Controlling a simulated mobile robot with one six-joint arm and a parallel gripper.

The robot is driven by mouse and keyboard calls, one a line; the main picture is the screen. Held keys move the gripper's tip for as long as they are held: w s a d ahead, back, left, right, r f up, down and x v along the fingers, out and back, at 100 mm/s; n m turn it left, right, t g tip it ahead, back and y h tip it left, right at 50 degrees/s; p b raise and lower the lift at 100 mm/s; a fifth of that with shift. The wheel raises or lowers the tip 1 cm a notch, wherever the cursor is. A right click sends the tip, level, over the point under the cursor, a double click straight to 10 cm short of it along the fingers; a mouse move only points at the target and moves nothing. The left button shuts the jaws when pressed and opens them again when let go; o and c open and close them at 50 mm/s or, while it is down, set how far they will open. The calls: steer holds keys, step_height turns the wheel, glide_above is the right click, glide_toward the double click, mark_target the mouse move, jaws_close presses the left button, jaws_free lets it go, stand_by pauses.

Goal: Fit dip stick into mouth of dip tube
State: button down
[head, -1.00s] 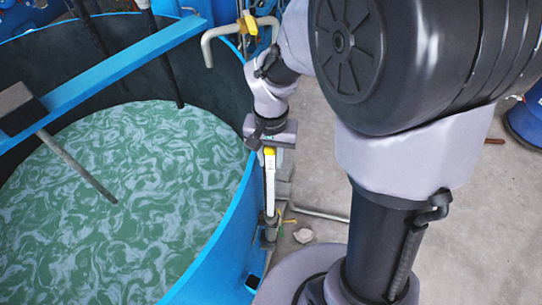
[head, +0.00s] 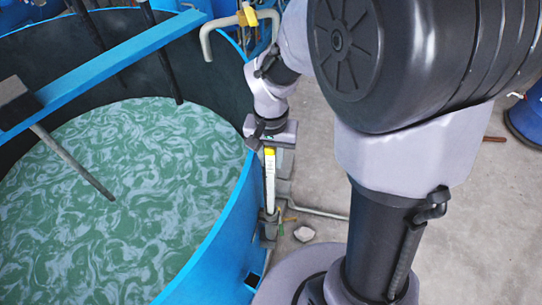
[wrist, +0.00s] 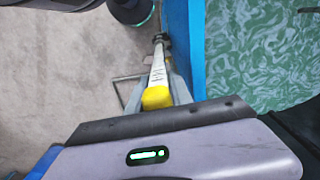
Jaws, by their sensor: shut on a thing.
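The dip stick (head: 269,183) is a flat white strip with dark marks and a yellow top, hanging nearly upright just outside the blue tank wall. My gripper (head: 267,145) is shut on its yellow top end. In the wrist view the dip stick (wrist: 157,72) runs away from my gripper (wrist: 156,100) down to a small dark fitting. The dip tube (head: 270,229) appears as a short grey fitting low beside the tank's outer wall. The stick's lower end lines up with its top in the head view. I cannot tell whether it is inside the mouth.
The open blue tank (head: 222,232) of swirling green liquid stands close on the left. A bent pipe with a yellow fitting (head: 247,17) rises at its rim. A thin pipe (head: 318,213) and a stone (head: 304,234) lie on the floor to the right.

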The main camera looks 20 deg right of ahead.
mark_target(271, 170)
steer(key=shift+f+b, duration=2.55)
steer(key=shift+f, duration=0.3)
steer(key=shift+r+p, duration=4.9)
steer(key=shift+r, duration=1.4)
steer(key=shift+f+b, duration=0.15)
steer(key=shift+b, duration=0.2)
